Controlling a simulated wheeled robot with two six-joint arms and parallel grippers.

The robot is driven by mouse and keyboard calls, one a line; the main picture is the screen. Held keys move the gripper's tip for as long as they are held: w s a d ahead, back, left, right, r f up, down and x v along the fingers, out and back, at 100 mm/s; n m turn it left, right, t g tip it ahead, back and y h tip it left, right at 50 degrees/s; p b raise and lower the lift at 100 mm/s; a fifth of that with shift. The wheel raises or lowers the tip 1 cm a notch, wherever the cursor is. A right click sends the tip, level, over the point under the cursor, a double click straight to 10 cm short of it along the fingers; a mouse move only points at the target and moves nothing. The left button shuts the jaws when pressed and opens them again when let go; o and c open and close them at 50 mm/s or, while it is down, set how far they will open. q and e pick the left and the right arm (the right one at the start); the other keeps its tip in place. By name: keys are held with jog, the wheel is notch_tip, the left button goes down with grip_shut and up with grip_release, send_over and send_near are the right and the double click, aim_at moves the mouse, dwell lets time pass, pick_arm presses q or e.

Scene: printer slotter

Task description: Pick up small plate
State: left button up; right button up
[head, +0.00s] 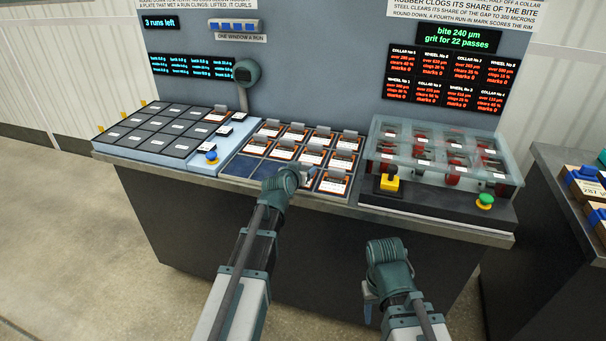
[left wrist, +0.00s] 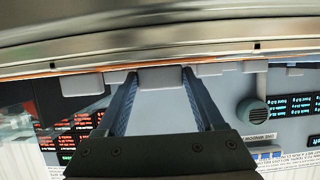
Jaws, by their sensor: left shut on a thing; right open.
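Several small plates, each with a white, orange-edged label and a grey tab, sit in rows in the middle tray (head: 238,166); one uncovered plate (head: 333,185) lies in the front row. My left gripper (head: 308,175) is over the front row, just left of that plate, and hides most of what it holds. In the left wrist view its fingers (left wrist: 160,85) are closed on the grey tab of a small plate (left wrist: 160,77). I cannot tell whether this plate is clear of the tray. My right gripper (head: 369,303) is open and low in front of the counter, apart from the plates.
A tray of dark tiles (head: 150,131) with a blue button (head: 211,156) stands left. A clear-covered case (head: 440,157) with red parts stands right, with a yellow-based lever (head: 389,182) and green button (head: 485,200) in front. Another bench is at far right. Floor at left is clear.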

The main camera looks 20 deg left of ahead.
pick_arm(q)
jog(key=c, duration=0.5)
jog(key=shift+r, duration=0.15)
pick_arm(e)
jog(key=shift+r, duration=0.1)
